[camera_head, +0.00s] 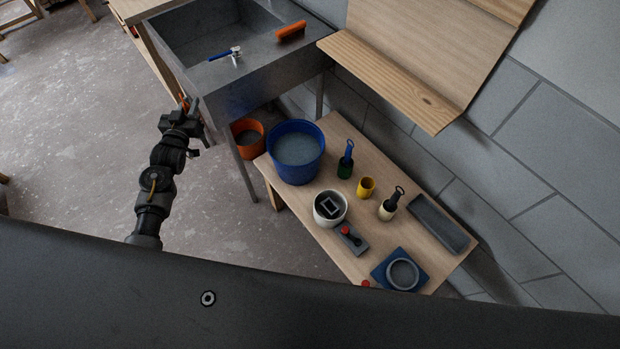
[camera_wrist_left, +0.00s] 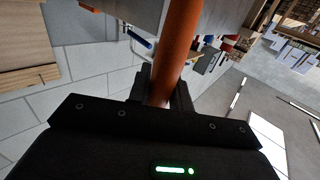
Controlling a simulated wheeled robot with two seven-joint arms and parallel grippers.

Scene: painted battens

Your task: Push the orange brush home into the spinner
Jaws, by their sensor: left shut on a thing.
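My left gripper (camera_head: 190,106) is in front of the grey sink's near left side in the head view. It is shut on an orange, rod-like handle, which I take for the orange brush (camera_wrist_left: 182,38). In the left wrist view the handle runs up from between the fingers (camera_wrist_left: 163,92) and out of the top edge, so its far end is hidden. In the head view only a bit of orange (camera_head: 183,103) shows at the fingers. I cannot tell which thing is the spinner. My right gripper is not in view.
The grey sink (camera_head: 222,83) carries a blue-handled metal fitting (camera_head: 236,55) and an orange block-like thing (camera_head: 291,32). An orange bucket (camera_head: 258,150) stands beside the low wooden bench (camera_head: 292,197). The bench holds a blue bucket (camera_head: 297,176), a white pot (camera_head: 330,221) and several small things.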

